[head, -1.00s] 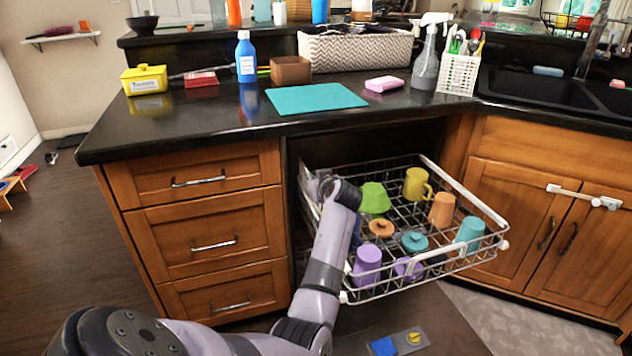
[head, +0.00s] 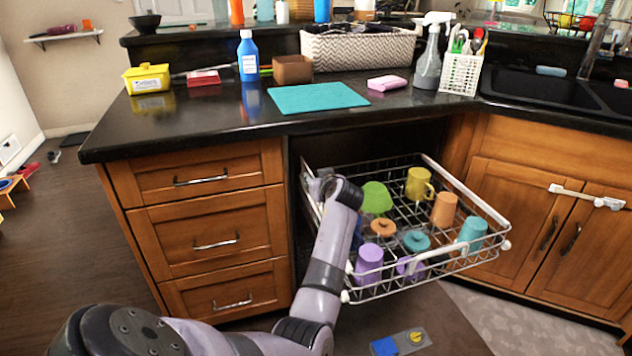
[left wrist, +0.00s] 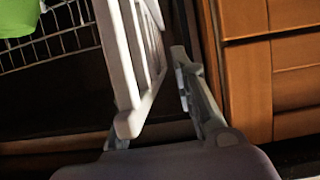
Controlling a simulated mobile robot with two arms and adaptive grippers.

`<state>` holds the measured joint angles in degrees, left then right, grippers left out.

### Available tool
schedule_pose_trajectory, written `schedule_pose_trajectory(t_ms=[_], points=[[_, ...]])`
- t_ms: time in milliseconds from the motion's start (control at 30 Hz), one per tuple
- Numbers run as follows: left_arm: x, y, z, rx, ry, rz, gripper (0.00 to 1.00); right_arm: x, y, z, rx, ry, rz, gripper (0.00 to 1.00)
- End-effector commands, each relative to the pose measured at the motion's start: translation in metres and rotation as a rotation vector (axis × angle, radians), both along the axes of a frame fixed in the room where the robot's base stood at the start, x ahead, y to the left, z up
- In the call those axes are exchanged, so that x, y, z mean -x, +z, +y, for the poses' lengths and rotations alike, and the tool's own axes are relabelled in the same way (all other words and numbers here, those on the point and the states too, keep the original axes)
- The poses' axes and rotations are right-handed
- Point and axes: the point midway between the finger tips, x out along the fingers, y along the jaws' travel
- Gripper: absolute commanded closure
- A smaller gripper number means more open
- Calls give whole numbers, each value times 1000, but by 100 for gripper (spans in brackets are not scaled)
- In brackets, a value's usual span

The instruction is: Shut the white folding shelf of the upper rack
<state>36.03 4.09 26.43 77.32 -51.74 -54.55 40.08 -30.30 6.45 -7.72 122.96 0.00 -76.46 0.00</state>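The upper rack (head: 468,190) is a wire basket pulled out of the cabinet under the counter, holding cups, mugs and bowls. My left arm reaches to its left side in the head view, and the arm hides the gripper there. In the left wrist view the white folding shelf (left wrist: 128,65), a slatted panel, stands steeply in front of my left gripper (left wrist: 160,92). One dark finger is on the shelf's right side with a gap; the other is mostly hidden behind the shelf. The gripper looks open. My right gripper is not in view.
Wooden drawers (head: 215,240) stand left of the rack, and cabinet doors (head: 530,220) stand to its right. The black counter (head: 200,130) overhangs the rack's back. A purple cup (head: 369,265) and a green bowl (head: 376,197) are close to my arm.

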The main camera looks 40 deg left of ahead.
Motion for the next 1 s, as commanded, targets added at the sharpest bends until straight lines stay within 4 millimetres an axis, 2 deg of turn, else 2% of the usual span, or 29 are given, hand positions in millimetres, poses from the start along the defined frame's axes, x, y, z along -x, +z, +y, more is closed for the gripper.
schedule_pose_trajectory(t_ms=[133, 267, 500, 700, 1000], points=[[2, 2, -5, -1, -1, 0, 75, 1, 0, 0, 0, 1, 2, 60], [9, 9, -20, 0, -2, -2, 75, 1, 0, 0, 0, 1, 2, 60], [32, 28, -63, 2, -2, -2, 75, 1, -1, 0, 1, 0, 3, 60], [46, 41, -89, 1, -1, -2, 75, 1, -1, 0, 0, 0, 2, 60], [52, 46, -98, 0, 1, 0, 75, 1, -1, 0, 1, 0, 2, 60]])
